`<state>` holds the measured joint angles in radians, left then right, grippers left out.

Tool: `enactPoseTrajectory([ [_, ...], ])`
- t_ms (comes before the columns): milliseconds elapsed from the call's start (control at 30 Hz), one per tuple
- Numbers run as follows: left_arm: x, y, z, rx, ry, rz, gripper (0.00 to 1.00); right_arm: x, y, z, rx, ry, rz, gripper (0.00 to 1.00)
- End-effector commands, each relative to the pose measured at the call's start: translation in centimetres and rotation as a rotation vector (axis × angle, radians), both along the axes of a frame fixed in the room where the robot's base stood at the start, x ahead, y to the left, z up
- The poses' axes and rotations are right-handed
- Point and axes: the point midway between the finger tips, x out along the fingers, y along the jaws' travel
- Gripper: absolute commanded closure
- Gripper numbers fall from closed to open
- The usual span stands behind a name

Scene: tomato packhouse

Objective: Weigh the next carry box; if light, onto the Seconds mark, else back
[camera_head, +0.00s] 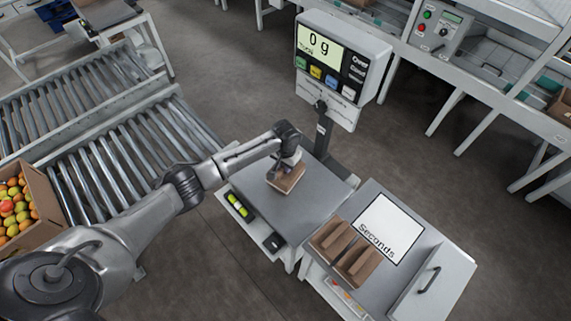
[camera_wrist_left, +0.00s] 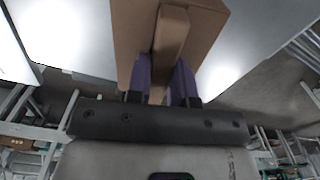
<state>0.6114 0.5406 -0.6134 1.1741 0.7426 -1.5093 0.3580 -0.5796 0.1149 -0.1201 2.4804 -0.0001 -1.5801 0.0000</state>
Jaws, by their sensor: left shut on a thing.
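My left gripper (camera_head: 289,158) is shut on the handle of a small brown carry box (camera_head: 285,181), over the grey scale platform (camera_head: 270,206). In the left wrist view, the purple fingers (camera_wrist_left: 162,78) are on both sides of the handle of the box (camera_wrist_left: 208,30). I cannot tell whether the box touches the platform. The scale display (camera_head: 319,47) reads 0 g. The white Seconds mark (camera_head: 392,222) lies bare on the bench to the right. Two more brown carry boxes (camera_head: 327,237) (camera_head: 356,266) stand beside its left edge. My right gripper is not in view.
The scale post (camera_head: 322,135) rises behind the platform. A roller conveyor (camera_head: 120,150) and a carton of tomatoes (camera_head: 40,190) are at the left. A black handle (camera_head: 428,280) is on the bench's right part. White machinery (camera_head: 470,60) stands at the back right, across open floor.

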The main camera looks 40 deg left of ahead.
Motion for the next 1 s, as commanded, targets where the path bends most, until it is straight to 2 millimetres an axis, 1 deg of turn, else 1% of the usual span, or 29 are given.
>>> enactPoseTrajectory([
  [333, 0.04, -0.04, -0.4, -0.001, -0.002, -0.001, 1.0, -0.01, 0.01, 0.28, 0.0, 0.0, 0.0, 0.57],
  [367, 0.05, -0.02, -0.41, -0.001, -0.002, -0.001, 0.76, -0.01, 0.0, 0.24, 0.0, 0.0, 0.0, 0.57],
  [633, 0.02, -0.02, -0.44, 0.0, -0.001, 0.0, 0.5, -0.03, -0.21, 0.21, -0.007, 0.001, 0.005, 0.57],
  [800, 0.01, -0.01, -0.45, 0.0, -0.001, 0.0, 0.49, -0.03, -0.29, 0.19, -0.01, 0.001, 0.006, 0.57],
  [967, -0.03, -0.01, -0.5, 0.0, 0.0, 0.0, 0.65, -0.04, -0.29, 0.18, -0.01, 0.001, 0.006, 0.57],
  [1000, -0.02, -0.01, -0.5, 0.0, 0.0, 0.0, 0.66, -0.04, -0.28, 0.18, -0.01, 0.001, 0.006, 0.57],
])
